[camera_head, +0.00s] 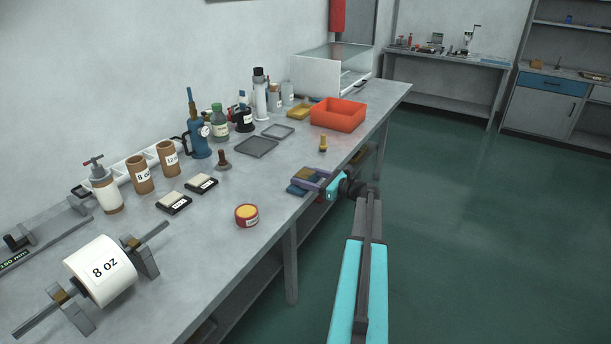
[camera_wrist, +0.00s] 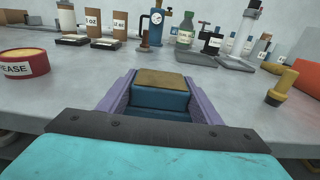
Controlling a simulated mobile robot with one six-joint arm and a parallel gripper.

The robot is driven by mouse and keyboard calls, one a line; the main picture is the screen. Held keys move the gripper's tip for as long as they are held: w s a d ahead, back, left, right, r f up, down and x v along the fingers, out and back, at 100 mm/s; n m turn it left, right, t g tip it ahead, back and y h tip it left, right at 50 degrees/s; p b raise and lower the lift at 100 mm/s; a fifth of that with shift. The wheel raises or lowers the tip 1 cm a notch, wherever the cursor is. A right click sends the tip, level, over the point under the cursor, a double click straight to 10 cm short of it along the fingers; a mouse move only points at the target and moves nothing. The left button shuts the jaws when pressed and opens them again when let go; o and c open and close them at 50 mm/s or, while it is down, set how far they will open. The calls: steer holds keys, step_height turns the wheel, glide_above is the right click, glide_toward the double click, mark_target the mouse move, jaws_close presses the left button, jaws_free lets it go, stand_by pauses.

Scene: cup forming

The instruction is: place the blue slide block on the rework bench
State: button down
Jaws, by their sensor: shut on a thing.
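The blue slide block (camera_wrist: 158,98) with a brass-coloured top is between the purple fingers of my gripper (camera_wrist: 160,88) in the wrist view. In the head view the block (camera_head: 298,188) shows at the tips of my gripper (camera_head: 307,181), at the front edge of the near grey bench (camera_head: 225,262). My gripper is shut on it. I cannot tell whether the block touches the bench top. Another bench (camera_head: 484,65) with tools stands at the back wall. No label shows which one is the rework bench.
A red grease tin (camera_head: 246,216) and a yellow-topped stamp (camera_head: 323,144) stand near the block. An orange bin (camera_head: 338,115), grey trays (camera_head: 256,146), dark pads (camera_head: 174,202) and bottles fill the bench behind. Green floor (camera_head: 480,220) is clear to the right.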

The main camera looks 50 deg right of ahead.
steer(key=shift+r, duration=0.1)
steer(key=c, duration=0.6)
jaws_free()
steer(key=b+v, duration=0.2)
steer(key=v, duration=1)
